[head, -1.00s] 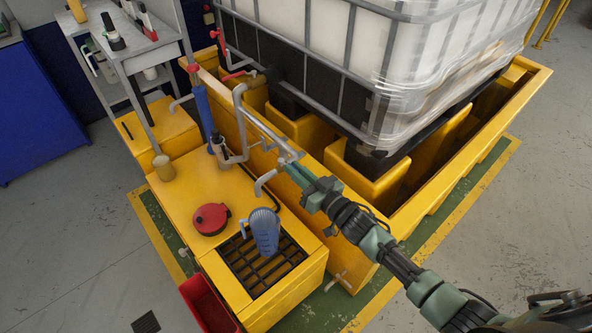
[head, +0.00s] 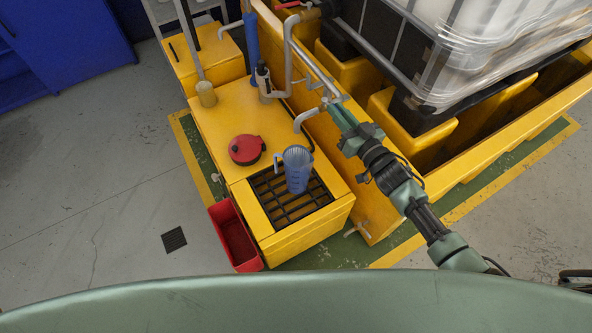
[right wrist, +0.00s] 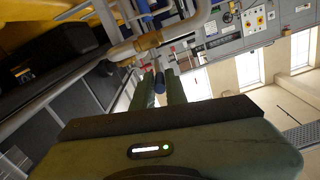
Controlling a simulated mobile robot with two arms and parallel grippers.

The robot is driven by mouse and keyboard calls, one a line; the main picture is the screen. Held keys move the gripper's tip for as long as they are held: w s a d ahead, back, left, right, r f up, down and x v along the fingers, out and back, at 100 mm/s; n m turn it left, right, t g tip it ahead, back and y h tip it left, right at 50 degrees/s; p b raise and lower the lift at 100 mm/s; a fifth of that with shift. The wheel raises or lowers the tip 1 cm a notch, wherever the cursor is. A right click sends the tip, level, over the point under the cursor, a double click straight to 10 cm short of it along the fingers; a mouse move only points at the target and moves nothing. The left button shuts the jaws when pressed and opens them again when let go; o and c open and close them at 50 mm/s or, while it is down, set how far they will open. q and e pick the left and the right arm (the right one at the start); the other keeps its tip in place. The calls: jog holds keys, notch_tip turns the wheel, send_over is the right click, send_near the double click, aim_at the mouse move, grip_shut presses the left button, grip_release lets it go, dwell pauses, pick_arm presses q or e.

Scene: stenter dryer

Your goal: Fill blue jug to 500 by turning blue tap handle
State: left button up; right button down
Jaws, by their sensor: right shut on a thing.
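The blue jug (head: 297,174) stands upright on the black grate at the front of the yellow bench, below and beside the grey spout (head: 308,117). It is translucent blue with faint markings; I cannot read a fill level, and no stream shows clearly. My right gripper (head: 336,112) is at the tap behind the spout. In the right wrist view my right gripper (right wrist: 163,86) is shut on the small blue tap handle (right wrist: 159,84) between its fingers. In the head view the gripper hides the handle. My left gripper is in no view.
A round red lid (head: 246,149) lies on the yellow bench (head: 221,128) left of the jug. A red bin (head: 232,238) stands at the bench's front left. A white tank (head: 495,45) in a cage stands behind right. Grey pipes (head: 289,55) run above the bench.

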jog(key=shift+s+a+m+t+h, duration=0.15)
jog(key=shift+a+m+t+h, duration=0.2)
jog(key=shift+h, duration=0.25)
jog(key=m+h, duration=0.1)
jog(key=a+m+t+h+b, duration=0.1)
jog(key=h, duration=0.1)
jog(key=m+h, duration=0.1)
jog(key=h, duration=0.1)
jog(key=shift+s+a+m+b, duration=0.2)
jog(key=shift+a+m+b, duration=0.05)
jog(key=shift+b, duration=0.05)
jog(key=c, duration=1.4)
grip_release()
jog(key=shift+c, duration=0.2)
jog(key=shift+s, duration=0.1)
